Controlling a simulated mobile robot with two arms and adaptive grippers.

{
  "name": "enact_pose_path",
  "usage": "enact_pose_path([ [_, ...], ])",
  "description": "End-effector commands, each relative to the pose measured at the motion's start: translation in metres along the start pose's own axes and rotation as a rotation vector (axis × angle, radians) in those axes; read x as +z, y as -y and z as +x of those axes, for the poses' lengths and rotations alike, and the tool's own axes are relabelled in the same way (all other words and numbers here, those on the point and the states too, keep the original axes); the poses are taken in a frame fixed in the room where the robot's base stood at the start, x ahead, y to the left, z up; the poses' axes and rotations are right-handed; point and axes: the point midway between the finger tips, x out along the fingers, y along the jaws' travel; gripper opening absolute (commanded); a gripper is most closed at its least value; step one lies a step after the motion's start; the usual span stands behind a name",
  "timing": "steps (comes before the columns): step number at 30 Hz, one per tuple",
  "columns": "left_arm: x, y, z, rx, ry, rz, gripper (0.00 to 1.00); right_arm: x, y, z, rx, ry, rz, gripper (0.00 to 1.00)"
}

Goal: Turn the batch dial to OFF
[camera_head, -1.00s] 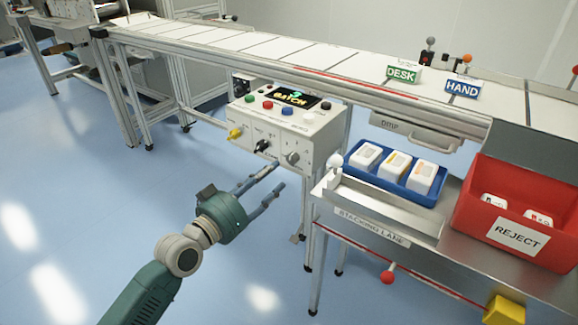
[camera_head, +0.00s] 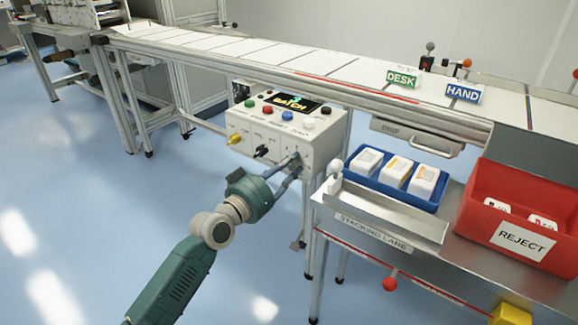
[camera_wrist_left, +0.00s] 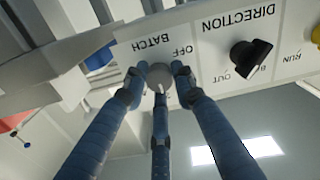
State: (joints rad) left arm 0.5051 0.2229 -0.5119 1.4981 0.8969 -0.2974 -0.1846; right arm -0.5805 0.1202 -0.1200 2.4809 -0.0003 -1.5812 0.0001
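The batch dial (camera_wrist_left: 160,77) is a round grey knob on the front of a white control box (camera_head: 312,138). In the left wrist view the words BATCH and OFF show upside down beside it. Its pointer direction is hard to make out. My left gripper (camera_head: 290,168) is at this dial, and its blue fingers hide most of it in the head view. In the left wrist view the gripper's fingertips (camera_wrist_left: 157,80) stand around the dial, spread, with small gaps; firm contact cannot be told. My right gripper is not in view.
A black direction knob (camera_wrist_left: 250,55) sits beside the dial, and a yellow knob (camera_head: 235,139) is farther left. Coloured buttons and a display (camera_head: 292,104) are on top. A conveyor (camera_head: 260,50) runs behind. A steel stacking lane (camera_head: 395,222) and red reject bin (camera_head: 470,218) are right.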

Motion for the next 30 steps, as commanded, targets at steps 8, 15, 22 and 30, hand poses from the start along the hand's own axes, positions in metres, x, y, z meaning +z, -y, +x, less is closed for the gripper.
enact_pose_path([
  [8,-0.001,0.001,0.000,-0.001,-0.002,0.000,0.00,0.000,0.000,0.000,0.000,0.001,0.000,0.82],
  [15,-0.002,0.001,0.000,-0.001,-0.004,-0.038,0.00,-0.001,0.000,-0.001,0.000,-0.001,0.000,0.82],
  [22,-0.003,0.001,0.000,-0.001,-0.005,-0.170,0.00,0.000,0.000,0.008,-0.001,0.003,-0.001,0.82],
  [30,-0.005,0.002,0.000,-0.001,-0.008,-0.414,0.00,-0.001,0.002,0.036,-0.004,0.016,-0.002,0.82],
])
